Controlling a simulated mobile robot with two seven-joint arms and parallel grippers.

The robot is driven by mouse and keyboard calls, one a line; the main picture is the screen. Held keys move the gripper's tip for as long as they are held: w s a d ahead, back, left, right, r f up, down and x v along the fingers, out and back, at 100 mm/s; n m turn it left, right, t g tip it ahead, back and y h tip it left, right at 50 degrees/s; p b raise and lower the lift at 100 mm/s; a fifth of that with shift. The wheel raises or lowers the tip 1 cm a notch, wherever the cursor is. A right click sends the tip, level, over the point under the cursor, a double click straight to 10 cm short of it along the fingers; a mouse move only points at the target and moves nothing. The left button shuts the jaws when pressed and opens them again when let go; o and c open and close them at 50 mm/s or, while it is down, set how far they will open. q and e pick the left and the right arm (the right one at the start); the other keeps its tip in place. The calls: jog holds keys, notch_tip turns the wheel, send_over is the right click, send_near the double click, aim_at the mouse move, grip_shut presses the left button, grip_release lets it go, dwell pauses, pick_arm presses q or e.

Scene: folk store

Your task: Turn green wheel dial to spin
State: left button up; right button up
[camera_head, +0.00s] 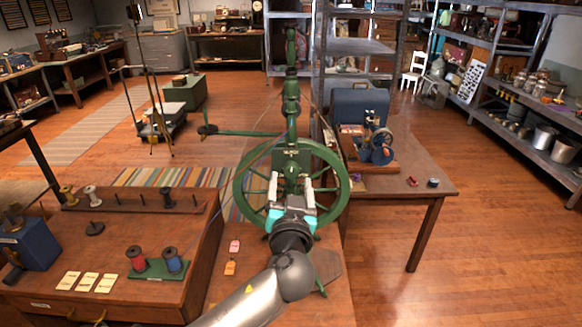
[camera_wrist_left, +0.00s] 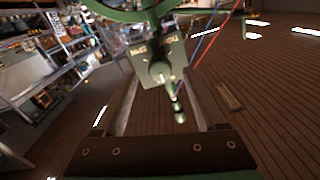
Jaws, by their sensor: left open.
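A green spinning wheel (camera_head: 341,207) stands on the wooden table in the middle of the head view. In the left wrist view a green plate (camera_wrist_left: 143,56) with two upside-down labels, seemingly "SPIN" and "WIND", carries a round dial (camera_wrist_left: 160,73). A green rod with beads reaches from the dial towards the camera. My left gripper (camera_head: 291,180) is in front of the wheel's hub, its fingers apart. In the left wrist view its open fingers (camera_wrist_left: 160,92) lie on either side of the dial, with no clear contact. The exact dial setting is hard to tell. My right gripper is not in view.
A bench (camera_head: 130,235) at left holds spools, cards and a blue box (camera_head: 33,243). A table (camera_head: 410,180) at right carries a small wheeled machine (camera_head: 376,146). Metal shelves (camera_head: 365,48) stand behind. Pink and orange tags (camera_head: 232,257) lie left of my arm.

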aim_at(291, 175)
pick_arm(q)
jog(key=shift+w, duration=2.75)
grip_shut()
